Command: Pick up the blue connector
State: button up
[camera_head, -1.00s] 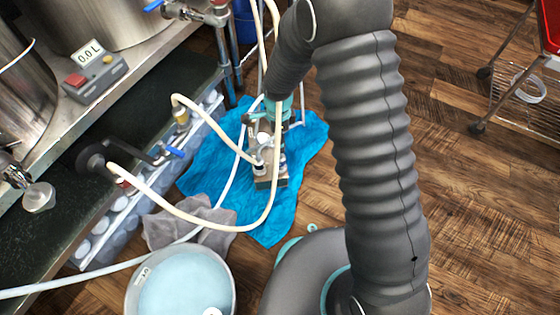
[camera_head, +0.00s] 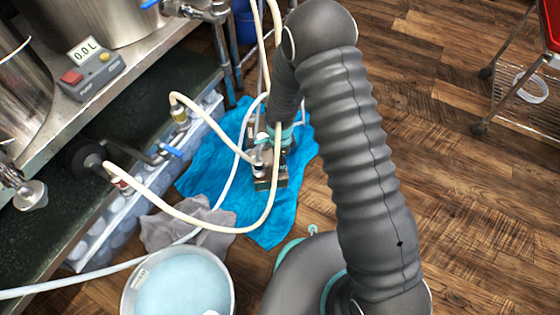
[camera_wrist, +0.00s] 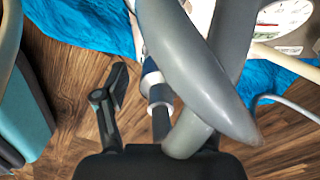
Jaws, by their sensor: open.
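A dark blue and white cylindrical fitting (camera_wrist: 152,84), apparently the blue connector, shows in the wrist view between my gripper's left finger and a large grey curved tube. My gripper (camera_wrist: 142,92) is open, with its left finger beside the fitting and a gap between them. The other finger is mostly hidden behind the grey tube. I cannot make out the connector in the head view, where my arm covers most of the gripper near the pump on the blue cloth (camera_head: 225,195).
Cream hoses (camera_head: 190,215) loop from the bench fittings to the pump (camera_head: 270,178). A bucket of liquid (camera_head: 180,285) and a grey rag (camera_head: 185,225) are on the floor. A wire cart (camera_head: 520,85) stands at the right. Wooden floor is clear between cart and arm.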

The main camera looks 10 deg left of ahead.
notch_tip(320, 180, down, 2)
jog(key=shift+f, duration=0.1)
jog(key=c, duration=1.3)
jog(key=shift+r, duration=0.55)
notch_tip(320, 180, up, 4)
jog(key=shift+d+f+p, duration=0.1)
jog(key=shift+d+p, duration=0.05)
jog(key=shift+p, duration=0.25)
jog(key=d+r, duration=0.2)
jog(key=d, duration=0.1)
jog(key=d+r, duration=0.2)
jog(key=d, duration=0.2)
jog(key=s+d+r+p, duration=0.1)
jog(key=d+r, duration=0.1)
jog(key=d, duration=0.2)
jog(key=shift+d+r, duration=0.15)
jog(key=shift+r+p, duration=1.45)
jog(key=shift+r, duration=0.8)
